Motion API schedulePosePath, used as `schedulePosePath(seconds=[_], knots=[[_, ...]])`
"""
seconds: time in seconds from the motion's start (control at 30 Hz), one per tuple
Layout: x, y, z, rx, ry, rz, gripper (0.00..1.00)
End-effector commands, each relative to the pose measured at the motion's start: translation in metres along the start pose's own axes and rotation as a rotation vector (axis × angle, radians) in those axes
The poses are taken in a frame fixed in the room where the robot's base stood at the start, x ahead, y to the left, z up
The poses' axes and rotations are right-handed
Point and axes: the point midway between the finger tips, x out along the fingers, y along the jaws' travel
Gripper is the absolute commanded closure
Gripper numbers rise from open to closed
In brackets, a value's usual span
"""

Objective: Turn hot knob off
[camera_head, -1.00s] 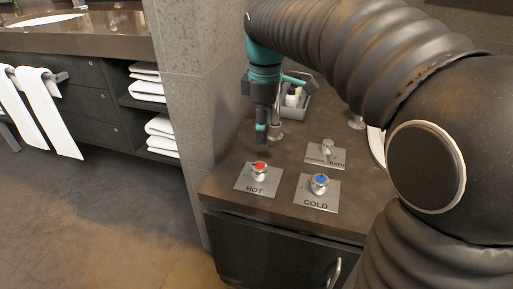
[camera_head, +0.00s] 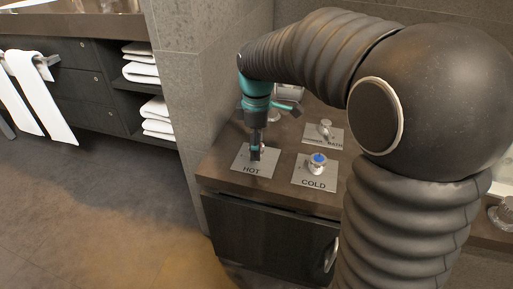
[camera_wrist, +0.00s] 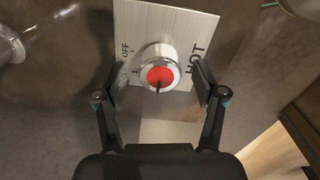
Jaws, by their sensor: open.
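The hot knob (camera_wrist: 160,74) is a chrome knob with a red top and a dark pointer mark. It sits on a metal plate (camera_wrist: 182,22) marked OFF and HOT. The pointer mark is toward the bottom of the wrist view, away from OFF. My gripper (camera_wrist: 161,88) is open, with one finger on each side of the knob; I cannot tell whether they touch it. In the head view, my gripper (camera_head: 255,154) is over the HOT plate (camera_head: 243,166) and hides most of the knob.
The cold knob (camera_head: 317,161) with a blue top stands right of the hot one. A third knob (camera_head: 325,127) is on the BATH plate behind. A stone wall (camera_head: 190,70) rises left of the counter. A chrome fitting (camera_wrist: 10,44) is at the wrist view's left.

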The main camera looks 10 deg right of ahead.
Motion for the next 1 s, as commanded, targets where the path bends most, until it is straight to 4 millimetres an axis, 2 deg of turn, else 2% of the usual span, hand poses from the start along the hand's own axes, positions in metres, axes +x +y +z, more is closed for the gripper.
schedulePosePath(seconds=[0.17,0.43,0.47,0.6,0.7,1.0], knots=[[0.0106,-0.0002,0.0003,0.0,0.0,0.0,0.3],[0.0116,-0.0001,0.0002,0.001,0.0,0.001,0.3],[0.0116,-0.0001,0.0002,0.001,0.0,0.001,0.32],[0.0115,-0.0001,0.0002,0.001,0.0,0.001,0.68],[0.0115,0.0,0.0002,0.001,0.0,0.001,0.9],[0.0109,0.0001,0.0003,0.029,0.0,0.001,0.9]])
